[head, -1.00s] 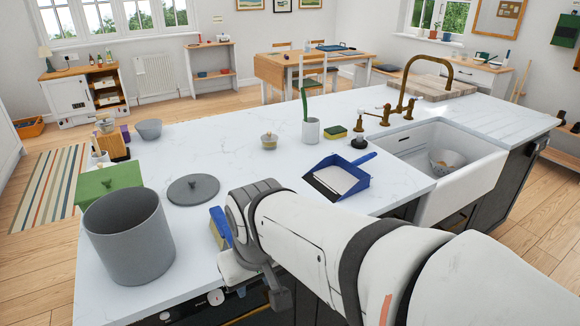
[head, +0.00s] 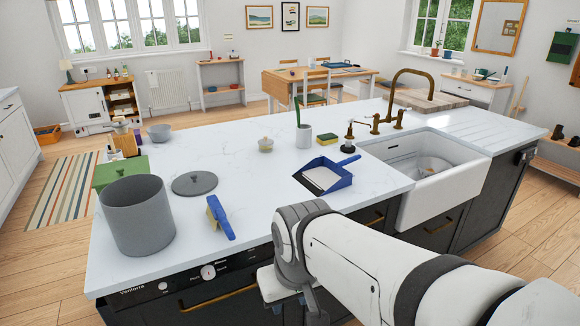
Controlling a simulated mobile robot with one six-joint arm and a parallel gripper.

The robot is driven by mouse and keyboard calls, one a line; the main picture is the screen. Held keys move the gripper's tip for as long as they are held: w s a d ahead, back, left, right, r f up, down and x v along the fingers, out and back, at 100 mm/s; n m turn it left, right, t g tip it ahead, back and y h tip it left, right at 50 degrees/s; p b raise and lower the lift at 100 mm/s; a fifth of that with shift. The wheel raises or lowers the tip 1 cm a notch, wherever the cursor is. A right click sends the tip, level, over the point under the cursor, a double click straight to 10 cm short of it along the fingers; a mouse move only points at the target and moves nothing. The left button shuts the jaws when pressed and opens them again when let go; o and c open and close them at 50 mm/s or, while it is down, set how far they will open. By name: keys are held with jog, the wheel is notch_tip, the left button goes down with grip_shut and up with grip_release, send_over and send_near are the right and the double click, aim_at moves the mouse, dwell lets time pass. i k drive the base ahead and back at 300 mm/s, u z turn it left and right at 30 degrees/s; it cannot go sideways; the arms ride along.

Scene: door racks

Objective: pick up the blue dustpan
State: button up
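The blue dustpan (head: 328,174) lies on the white marble counter, left of the sink, with its handle toward the upper right. Its pan has a pale inside. My arm reaches in from the lower right, and its end with my gripper (head: 285,290) is low at the counter's front edge, in front of the drawers. The gripper is apart from the dustpan, which lies above and to the right of it. The fingers are mostly hidden or cut off by the lower edge, so their opening does not show.
A blue brush (head: 220,217) lies near the counter's front edge. A large grey pot (head: 137,216), its lid (head: 194,183) and a green box (head: 118,170) stand at left. A white cup (head: 303,137), sponge (head: 327,136) and soap bottle (head: 348,140) stand behind the dustpan. The sink (head: 440,180) is at right.

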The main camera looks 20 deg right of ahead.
aim_at(321, 176)
jog(key=z, duration=0.8)
jog(key=i, duration=1)
jog(key=u, duration=2.2)
jog(key=k, duration=1.25)
jog(key=z, duration=1.15)
